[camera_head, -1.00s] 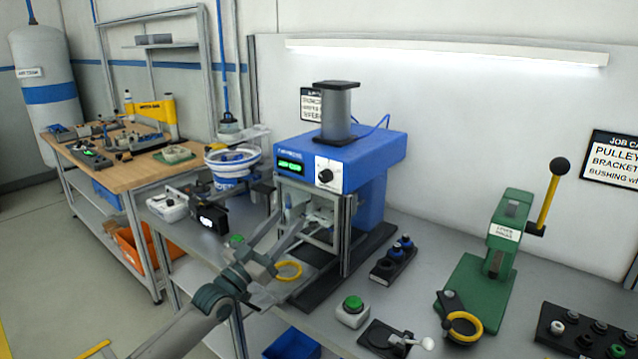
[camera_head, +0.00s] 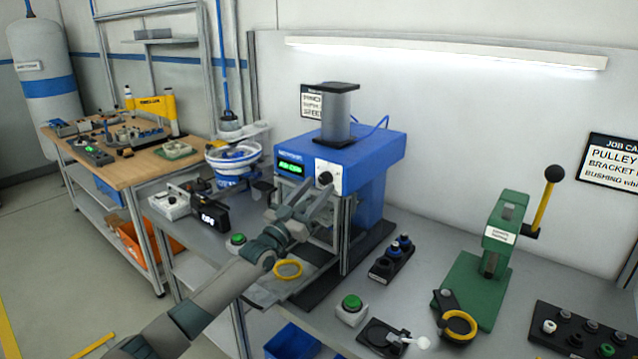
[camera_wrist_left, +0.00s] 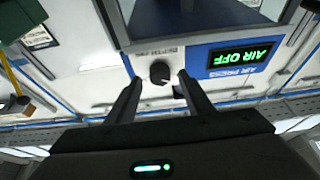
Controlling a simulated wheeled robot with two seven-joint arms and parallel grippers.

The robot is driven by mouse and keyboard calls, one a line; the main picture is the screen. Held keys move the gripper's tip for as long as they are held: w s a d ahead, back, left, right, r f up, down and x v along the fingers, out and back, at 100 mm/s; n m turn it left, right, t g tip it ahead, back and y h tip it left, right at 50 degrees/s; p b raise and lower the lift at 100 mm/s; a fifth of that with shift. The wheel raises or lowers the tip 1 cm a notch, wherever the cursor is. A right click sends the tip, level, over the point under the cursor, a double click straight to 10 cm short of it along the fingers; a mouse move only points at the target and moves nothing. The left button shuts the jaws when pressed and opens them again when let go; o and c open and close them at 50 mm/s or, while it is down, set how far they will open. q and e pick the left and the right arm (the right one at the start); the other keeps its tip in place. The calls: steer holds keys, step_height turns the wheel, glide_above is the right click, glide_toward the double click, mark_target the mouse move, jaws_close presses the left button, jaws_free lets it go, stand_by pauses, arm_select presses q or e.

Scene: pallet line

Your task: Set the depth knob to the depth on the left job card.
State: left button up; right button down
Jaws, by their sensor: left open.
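The depth knob (camera_head: 325,178) is a small black knob on a white dial plate on the front of the blue press (camera_head: 370,158). My left gripper (camera_head: 309,190) is open in front of the press face. In the left wrist view the knob (camera_wrist_left: 160,72) lies between the two spread fingertips (camera_wrist_left: 160,79), with space on each side; I cannot tell whether the fingers reach around it. The view is upside down, and the knob's setting is not readable. The left card (camera_head: 311,102) on the wall is partly hidden by the press's grey cylinder; I see no depth on it.
A green display (camera_wrist_left: 240,57) beside the knob reads AIR OFF. A second job card (camera_head: 613,160) hangs at the right. A feeder bowl (camera_head: 232,160) is left of the press.

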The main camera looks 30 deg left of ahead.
arm_select(q)
steer(key=shift+x, duration=0.85)
steer(key=shift+c, duration=0.2)
steer(key=c, duration=1)
steer(key=shift+f, duration=0.1)
